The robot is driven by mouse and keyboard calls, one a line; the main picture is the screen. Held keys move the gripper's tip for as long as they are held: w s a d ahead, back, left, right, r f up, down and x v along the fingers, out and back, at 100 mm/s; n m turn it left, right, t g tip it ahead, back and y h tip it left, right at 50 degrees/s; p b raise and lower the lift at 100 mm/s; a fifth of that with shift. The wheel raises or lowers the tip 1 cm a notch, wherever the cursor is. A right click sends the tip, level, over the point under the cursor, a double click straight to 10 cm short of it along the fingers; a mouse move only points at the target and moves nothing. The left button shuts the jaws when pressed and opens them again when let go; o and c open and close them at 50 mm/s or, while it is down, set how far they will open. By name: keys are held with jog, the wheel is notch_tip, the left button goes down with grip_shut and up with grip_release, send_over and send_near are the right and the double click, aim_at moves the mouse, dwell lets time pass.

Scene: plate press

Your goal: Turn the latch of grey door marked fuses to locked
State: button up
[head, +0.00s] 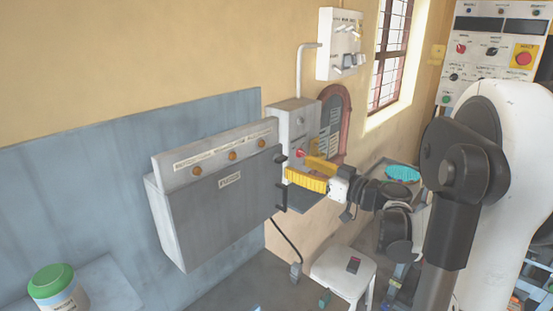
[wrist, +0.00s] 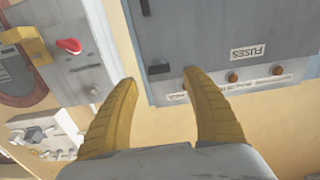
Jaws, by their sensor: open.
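The grey door (head: 225,205) marked FUSES is the front of a wall box and looks shut. It fills the upper right of the wrist view (wrist: 215,35), its label upside down. Two dark fittings sit along its right edge in the head view, an upper one (head: 281,159) and a lower one (head: 281,208). The wrist view shows a dark raised fitting (wrist: 159,68) near the door's corner and another (wrist: 145,7) at the top. I cannot tell which is the latch or its setting. My gripper (head: 297,166) is open and empty, its yellow fingers (wrist: 159,75) spread in front of the corner fitting; contact is unclear.
Beside the door is a grey control box (head: 292,118) with a red knob (wrist: 69,46). A white switch panel (head: 340,43) hangs above. A white stool (head: 343,272) stands below right. A green-lidded jar (head: 55,288) is at lower left.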

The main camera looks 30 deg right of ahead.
aim_at(284, 161)
jog(key=x, duration=0.6)
jog(key=shift+w, duration=0.35)
jog(key=c, duration=1.2)
